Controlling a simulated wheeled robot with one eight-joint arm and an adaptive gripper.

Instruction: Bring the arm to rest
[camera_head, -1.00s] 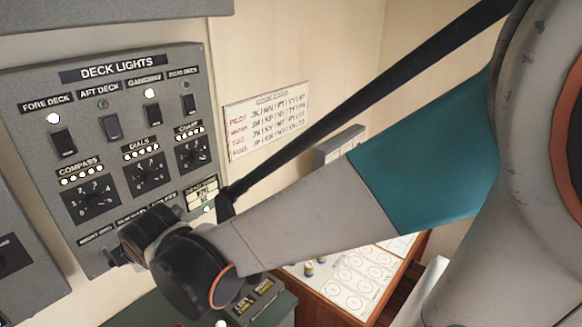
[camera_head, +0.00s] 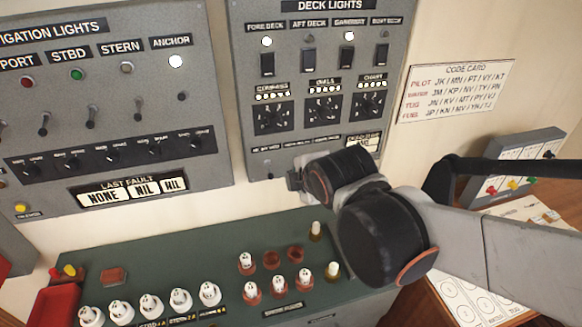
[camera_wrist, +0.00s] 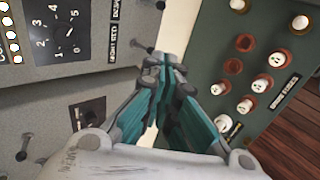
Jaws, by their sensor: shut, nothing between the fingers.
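My gripper (camera_wrist: 165,65) shows in the wrist view with its teal and grey fingers together and nothing between them. It is between the grey switch panel on the left and the green console on the right; I cannot tell its exact distance from either. In the camera_head view my arm reaches in from the right, and its dark wrist joints are in front of the lower edge of the deck lights panel (camera_head: 318,80). The fingers cannot be made out there.
The navigation lights panel (camera_head: 110,128) is on the left wall. Below, the green console (camera_head: 200,260) carries several white-topped and red fittings. A red box (camera_head: 52,305) is at lower left. A code card (camera_head: 457,90) hangs at right, above a grey box with coloured switches (camera_head: 515,165).

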